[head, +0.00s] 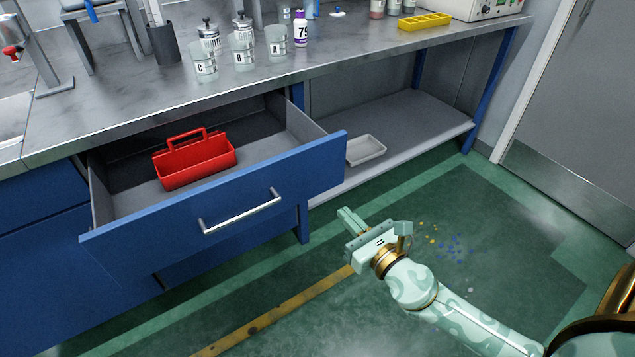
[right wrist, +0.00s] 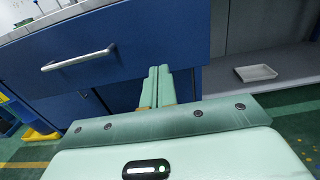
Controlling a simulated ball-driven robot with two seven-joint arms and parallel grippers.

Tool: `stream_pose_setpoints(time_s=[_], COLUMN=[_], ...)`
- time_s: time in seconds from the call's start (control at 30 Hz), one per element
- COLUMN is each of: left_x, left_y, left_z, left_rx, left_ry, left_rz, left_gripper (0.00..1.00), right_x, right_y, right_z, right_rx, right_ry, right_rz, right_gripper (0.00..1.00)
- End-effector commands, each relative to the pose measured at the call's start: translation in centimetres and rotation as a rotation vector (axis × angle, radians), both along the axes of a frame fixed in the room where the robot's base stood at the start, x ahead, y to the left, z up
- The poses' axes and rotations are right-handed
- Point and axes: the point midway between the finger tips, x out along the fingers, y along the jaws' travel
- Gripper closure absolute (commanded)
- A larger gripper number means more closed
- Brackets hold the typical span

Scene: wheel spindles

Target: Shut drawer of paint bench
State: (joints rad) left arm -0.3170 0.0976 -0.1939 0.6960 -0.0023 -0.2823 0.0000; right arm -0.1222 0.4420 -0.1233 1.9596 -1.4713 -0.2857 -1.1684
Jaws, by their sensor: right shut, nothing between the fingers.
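The paint bench (head: 100,122) has a blue drawer (head: 165,247) pulled well out, with a silver bar handle (head: 240,212) on its front. A red tote (head: 197,165) with a handle sits inside the drawer. My right gripper (head: 347,216) is shut and empty, in front of the drawer front's right end and apart from the handle. In the right wrist view, the shut fingers (right wrist: 158,85) point at the right part of the drawer front (right wrist: 130,45), with the handle (right wrist: 78,60) to their left. I cannot tell whether they touch the front. My left gripper is not in view.
A grey tray (head: 365,149) lies on the low shelf (head: 420,120) right of the drawer. A door (head: 575,100) stands at the right. The green floor (head: 490,230) is largely clear.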

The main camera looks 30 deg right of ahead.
Motion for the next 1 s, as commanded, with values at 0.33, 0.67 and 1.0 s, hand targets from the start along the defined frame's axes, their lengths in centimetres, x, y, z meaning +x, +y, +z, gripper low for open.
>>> stream_pose_setpoints(time_s=[0.33, 0.67, 1.0], left_x=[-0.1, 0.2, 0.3], left_y=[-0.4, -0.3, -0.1], left_z=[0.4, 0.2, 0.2], left_rx=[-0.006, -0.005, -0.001], left_ry=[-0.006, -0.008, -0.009], left_rz=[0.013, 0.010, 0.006], left_gripper=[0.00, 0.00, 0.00], right_x=[7.5, 11.4, 11.7], right_y=[0.3, 0.4, 0.4], right_z=[0.2, 0.0, 0.0], right_rx=[0.004, 0.005, 0.005], right_ry=[-0.003, 0.000, 0.000], right_rz=[-0.001, -0.001, -0.001], right_gripper=[1.00, 1.00, 1.00])
